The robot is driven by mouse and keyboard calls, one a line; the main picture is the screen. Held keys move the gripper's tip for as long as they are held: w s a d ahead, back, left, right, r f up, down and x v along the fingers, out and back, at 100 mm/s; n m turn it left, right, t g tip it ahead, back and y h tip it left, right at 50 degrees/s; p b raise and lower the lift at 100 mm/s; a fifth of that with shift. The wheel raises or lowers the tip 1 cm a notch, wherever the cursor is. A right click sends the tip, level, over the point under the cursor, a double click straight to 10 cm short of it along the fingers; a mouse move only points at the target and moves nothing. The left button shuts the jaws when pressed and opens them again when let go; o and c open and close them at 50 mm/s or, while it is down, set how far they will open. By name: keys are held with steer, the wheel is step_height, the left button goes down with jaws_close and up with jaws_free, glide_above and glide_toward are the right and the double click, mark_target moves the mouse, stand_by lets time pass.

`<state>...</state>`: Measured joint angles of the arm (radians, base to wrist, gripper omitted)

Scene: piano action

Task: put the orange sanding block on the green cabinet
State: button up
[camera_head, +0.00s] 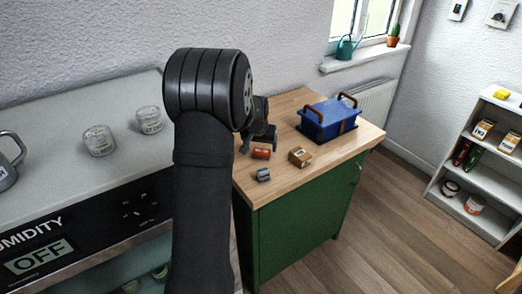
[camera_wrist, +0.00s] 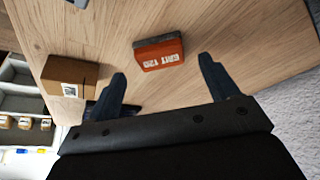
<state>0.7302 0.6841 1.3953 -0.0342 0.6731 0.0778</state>
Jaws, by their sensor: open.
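The orange sanding block (camera_head: 261,153) lies on the wooden top of the green cabinet (camera_head: 297,232). In the wrist view the block (camera_wrist: 159,54) shows an orange side with white lettering and a grey upper edge. My gripper (camera_wrist: 162,75) is open and empty in the wrist view, with the block just beyond and between its fingertips, apart from both. In the head view my gripper (camera_head: 264,138) is above the cabinet top, close to the block, partly hidden by my wrist.
A cardboard box (camera_head: 300,157) and a small grey object (camera_head: 263,175) stand near the block. A blue toolbox (camera_head: 328,119) is behind on the same top. Two glass jars (camera_head: 99,140) stand on the grey counter (camera_head: 60,118) at left. The cabinet top's front right is clear.

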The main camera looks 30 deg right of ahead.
mark_target(261, 152)
steer(key=v, duration=0.8)
steer(key=x, duration=1.2)
steer(key=shift+r, duration=1.4)
steer(key=shift+f, duration=0.1)
